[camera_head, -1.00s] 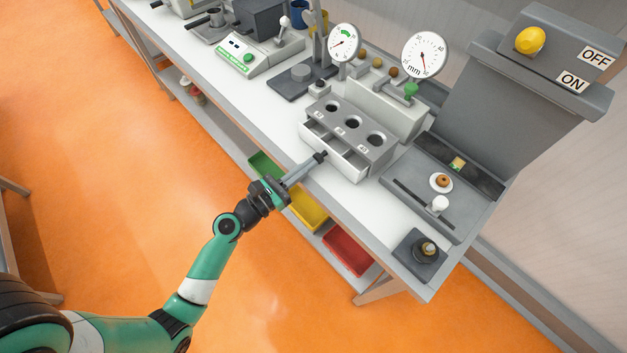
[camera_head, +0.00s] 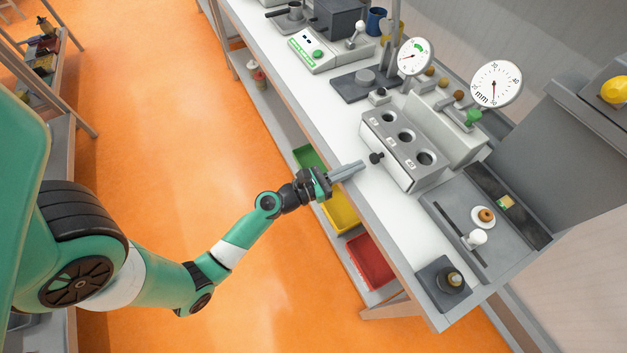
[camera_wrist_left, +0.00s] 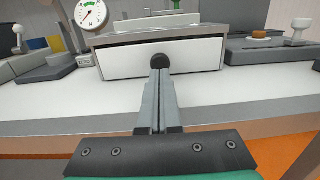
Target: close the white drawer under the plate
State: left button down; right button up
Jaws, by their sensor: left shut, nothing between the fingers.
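The white drawer (camera_wrist_left: 197,57) sits under the grey plate (camera_head: 385,125) with several round holes. In the head view the drawer's front (camera_head: 388,167) lies flush below the plate and no open compartment shows. A dark round knob (camera_head: 376,157) is on the drawer's front; it also shows in the left wrist view (camera_wrist_left: 160,61). My left gripper (camera_head: 362,165) is shut and empty, with its fingertips just in front of the knob. In the wrist view the fingertips (camera_wrist_left: 160,72) overlap the knob's lower edge; I cannot tell whether they touch. My right gripper is not in view.
Two dial gauges (camera_head: 414,57) (camera_head: 496,83) stand behind the plate. A grey tray with a small plate and doughnut (camera_head: 486,215) is to the right. Green, yellow and red bins (camera_head: 370,262) sit below the bench's front edge. White bench top is clear around the drawer.

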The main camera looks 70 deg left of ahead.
pick_arm(q)
jog(key=s+d, duration=0.1)
jog(key=s, duration=1)
jog(key=shift+s+d+f, duration=0.3)
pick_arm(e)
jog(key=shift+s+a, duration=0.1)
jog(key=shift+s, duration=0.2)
